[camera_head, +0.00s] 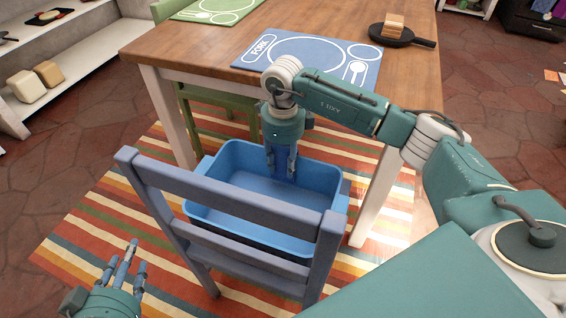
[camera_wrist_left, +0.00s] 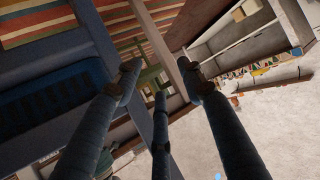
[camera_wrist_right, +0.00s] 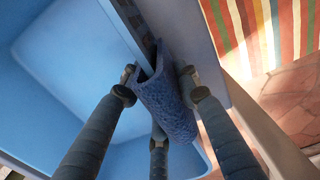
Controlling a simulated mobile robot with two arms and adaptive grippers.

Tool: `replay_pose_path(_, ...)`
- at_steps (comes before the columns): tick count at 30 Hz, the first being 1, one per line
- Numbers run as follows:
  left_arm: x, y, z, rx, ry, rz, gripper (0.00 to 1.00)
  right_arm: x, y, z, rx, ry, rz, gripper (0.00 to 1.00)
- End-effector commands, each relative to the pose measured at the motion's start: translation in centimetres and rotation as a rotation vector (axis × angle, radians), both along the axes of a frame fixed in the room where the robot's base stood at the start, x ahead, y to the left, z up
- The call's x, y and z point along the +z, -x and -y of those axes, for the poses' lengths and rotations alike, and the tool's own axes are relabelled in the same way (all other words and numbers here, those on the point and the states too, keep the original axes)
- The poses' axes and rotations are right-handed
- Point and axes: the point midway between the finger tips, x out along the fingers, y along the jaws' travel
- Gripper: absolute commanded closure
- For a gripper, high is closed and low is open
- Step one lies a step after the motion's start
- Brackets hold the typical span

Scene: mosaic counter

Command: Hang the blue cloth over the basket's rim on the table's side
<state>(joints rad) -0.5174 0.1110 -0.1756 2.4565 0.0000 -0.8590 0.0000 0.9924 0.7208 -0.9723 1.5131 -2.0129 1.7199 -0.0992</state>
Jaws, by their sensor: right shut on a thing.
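The light blue basket (camera_head: 235,160) stands behind the blue chair's backrest, next to the table (camera_head: 175,42). My right gripper (camera_head: 283,172) points down at the basket's table-side rim. In the right wrist view, its fingers (camera_wrist_right: 157,80) are shut on the blue cloth (camera_wrist_right: 170,108), a darker, textured piece bent into a fold. The cloth lies at the basket's rim (camera_wrist_right: 128,38); the fingers hide part of it, and I cannot tell how far it hangs on each side. My left gripper (camera_head: 125,268) is open and empty, low at the left, apart from the basket.
The blue chair's backrest (camera_head: 225,195) stands between my body and the basket. On the table lie a blue placemat (camera_head: 300,50), a green placemat (camera_head: 215,10) and a dark pan (camera_head: 400,38) with a wooden block. A green chair (camera_head: 225,103) is behind. A striped rug (camera_head: 100,220) covers the floor.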

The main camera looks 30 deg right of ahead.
Motion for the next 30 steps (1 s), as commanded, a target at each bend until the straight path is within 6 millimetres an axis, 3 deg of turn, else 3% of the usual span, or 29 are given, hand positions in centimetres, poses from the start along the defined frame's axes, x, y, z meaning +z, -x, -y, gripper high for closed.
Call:
replay_pose_path(18,3.9,-2.4,0.7,-0.008,0.036,0.176,0.60,-1.2,0.0,0.0,0.000,0.001,-0.001,0.94)
replay_pose_path(30,4.5,-2.6,0.9,-0.011,0.042,0.204,0.60,-1.3,0.0,0.0,0.000,0.000,0.000,0.94)
